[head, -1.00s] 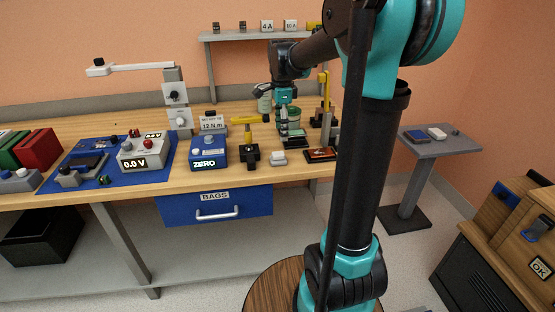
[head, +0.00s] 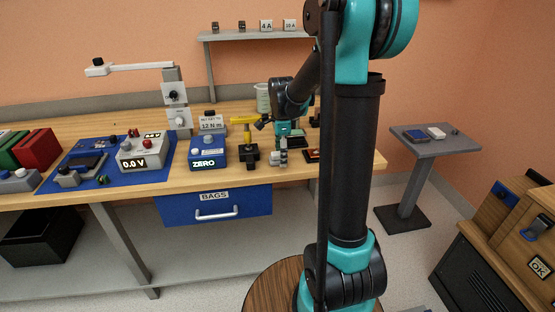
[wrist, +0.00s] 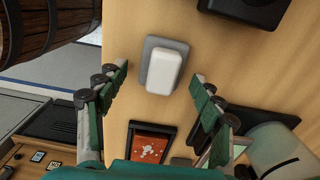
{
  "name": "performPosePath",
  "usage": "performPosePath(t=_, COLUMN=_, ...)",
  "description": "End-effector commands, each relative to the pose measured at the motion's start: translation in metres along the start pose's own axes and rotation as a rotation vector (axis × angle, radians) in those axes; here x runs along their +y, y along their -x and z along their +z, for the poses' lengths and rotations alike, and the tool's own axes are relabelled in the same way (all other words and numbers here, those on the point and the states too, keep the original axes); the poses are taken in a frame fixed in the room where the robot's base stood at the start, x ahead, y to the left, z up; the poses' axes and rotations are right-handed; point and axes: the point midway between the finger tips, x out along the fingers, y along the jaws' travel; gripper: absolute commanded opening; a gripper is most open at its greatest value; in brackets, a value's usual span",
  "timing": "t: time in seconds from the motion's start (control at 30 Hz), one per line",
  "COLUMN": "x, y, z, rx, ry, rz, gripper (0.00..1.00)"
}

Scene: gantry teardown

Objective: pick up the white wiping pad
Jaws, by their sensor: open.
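The white wiping pad (wrist: 163,72) lies on a small grey holder (wrist: 152,45) on the wooden bench, and the wrist view shows it clearly. My gripper (wrist: 158,77) is open and empty, with its green-padded fingers to the left and right of the pad and a gap on both sides. In the head view my gripper (head: 283,152) hangs over the pad's spot near the bench's front edge. There it hides most of the pad.
A yellow-topped black stand (head: 248,150) is just left of my gripper. A dark tray with an orange-red card (wrist: 150,145) lies near the pad. The blue ZERO box (head: 207,152) stands further left. A grey side table (head: 437,143) is at the right.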

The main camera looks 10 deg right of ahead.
Motion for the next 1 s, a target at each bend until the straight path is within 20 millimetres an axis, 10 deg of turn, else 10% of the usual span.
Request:
performPosePath(t=0.17, x=0.0, y=0.0002, z=0.0001, rx=0.0, ry=0.0, rz=0.0, gripper=0.65)
performPosePath(t=0.57, x=-0.0001, y=0.0004, z=0.0001, rx=0.0, ry=0.0, rz=0.0, gripper=0.15)
performPosePath(t=1.0, x=-0.0001, y=0.0093, z=0.0001, rx=0.0, ry=0.0, rz=0.0, gripper=0.14)
